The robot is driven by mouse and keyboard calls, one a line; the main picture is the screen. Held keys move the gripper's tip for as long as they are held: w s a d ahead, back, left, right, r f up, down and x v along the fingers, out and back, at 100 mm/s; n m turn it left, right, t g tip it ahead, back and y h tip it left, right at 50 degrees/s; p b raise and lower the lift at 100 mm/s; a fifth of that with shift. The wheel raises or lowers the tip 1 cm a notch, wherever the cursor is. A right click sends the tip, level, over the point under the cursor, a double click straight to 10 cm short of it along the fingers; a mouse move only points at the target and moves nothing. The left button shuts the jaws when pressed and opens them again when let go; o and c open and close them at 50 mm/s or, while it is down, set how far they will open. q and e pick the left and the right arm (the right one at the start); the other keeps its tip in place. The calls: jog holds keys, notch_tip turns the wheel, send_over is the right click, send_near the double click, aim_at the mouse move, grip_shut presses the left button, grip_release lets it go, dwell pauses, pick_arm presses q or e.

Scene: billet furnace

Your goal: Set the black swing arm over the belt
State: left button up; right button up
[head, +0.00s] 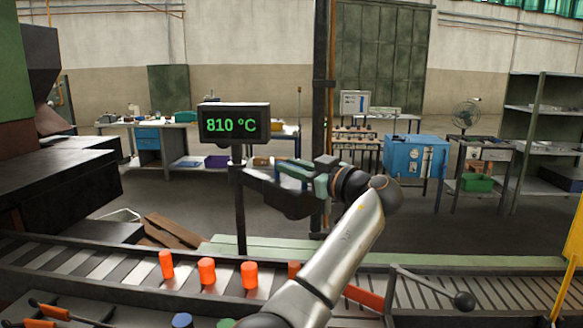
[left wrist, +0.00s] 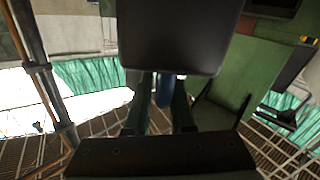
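A dark arm (head: 262,187), which looks like the black swing arm, reaches right from the display post behind my left gripper. Its outer part is partly hidden. My left gripper (head: 293,176) is at this arm, above the belt's far side. In the left wrist view, a blue piece (left wrist: 164,91) lies between the two fingers of my left gripper (left wrist: 160,108). I cannot tell whether the fingers press on it. The roller belt (head: 105,271) runs across the front, with several glowing orange billets (head: 207,271) on it. My right gripper is not in view.
The display (head: 234,123) reads 810 °C on a post close to my left gripper. Dark furnace parts (head: 60,180) are at left. The floor beyond the belt has free room.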

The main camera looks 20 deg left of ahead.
pick_arm(q)
jog(key=o, duration=0.4)
jog(key=shift+w+f, duration=0.1)
jog(key=shift+w, duration=0.05)
jog(key=shift+d, duration=0.1)
jog(key=shift+s+d, duration=0.2)
jog(key=shift+d, duration=0.05)
jog(key=shift+b+v, duration=1.5)
jog(key=shift+v, duration=4.4)
